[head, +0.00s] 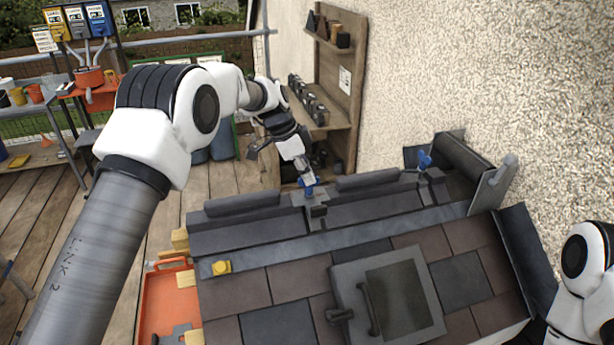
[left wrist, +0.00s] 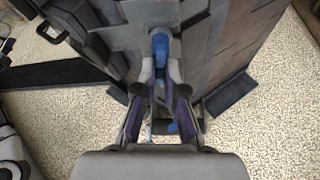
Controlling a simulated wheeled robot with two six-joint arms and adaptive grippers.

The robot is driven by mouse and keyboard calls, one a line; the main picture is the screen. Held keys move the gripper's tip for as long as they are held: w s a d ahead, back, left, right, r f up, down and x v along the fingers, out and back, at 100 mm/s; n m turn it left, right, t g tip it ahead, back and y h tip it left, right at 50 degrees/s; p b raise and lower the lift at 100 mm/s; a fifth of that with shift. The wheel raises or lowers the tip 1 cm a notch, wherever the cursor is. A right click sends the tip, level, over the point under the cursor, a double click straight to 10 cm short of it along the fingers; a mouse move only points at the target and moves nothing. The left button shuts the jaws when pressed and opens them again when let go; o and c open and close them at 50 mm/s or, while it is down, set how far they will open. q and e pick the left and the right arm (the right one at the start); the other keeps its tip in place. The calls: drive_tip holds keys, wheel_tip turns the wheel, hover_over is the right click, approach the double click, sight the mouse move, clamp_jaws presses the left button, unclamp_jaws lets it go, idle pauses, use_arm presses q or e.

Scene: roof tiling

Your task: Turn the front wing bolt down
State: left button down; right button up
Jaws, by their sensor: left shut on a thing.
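My left gripper (head: 304,174) reaches down to the roof ridge and is shut on a blue wing bolt (head: 308,188). In the left wrist view the fingers (left wrist: 160,82) close at the blue bolt (left wrist: 160,45). The fingers hide part of it. A second blue wing bolt (head: 425,160) stands upright on the ridge farther right, apart from the gripper. Dark ridge tiles (head: 370,207) run along the top of the roof. My right gripper is out of view; only part of my right arm shows at the right edge.
A hatch (head: 346,290) with a handle sits in the tiled slope below the ridge. A yellow piece (head: 221,267) lies at the roof's left. An orange tray (head: 165,300) is beside the roof. A wooden shelf (head: 335,120) and the rough wall (head: 450,70) stand behind.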

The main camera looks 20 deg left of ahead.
use_arm(q)
drive_tip(key=shift+w+r+m, duration=0.25)
drive_tip(key=shift+r+m, duration=0.1)
drive_tip(key=shift+m, duration=0.75)
drive_tip(key=shift+g, duration=0.3)
drive_tip(key=c, duration=1.3)
unclamp_jaws()
drive_tip(key=shift+o, duration=0.2)
drive_tip(key=shift+s+f, duration=0.1)
drive_tip(key=w+v, duration=0.1)
drive_tip(key=v, duration=1.1)
drive_tip(key=shift+s+a, duration=0.2)
drive_tip(key=shift+s, duration=0.25)
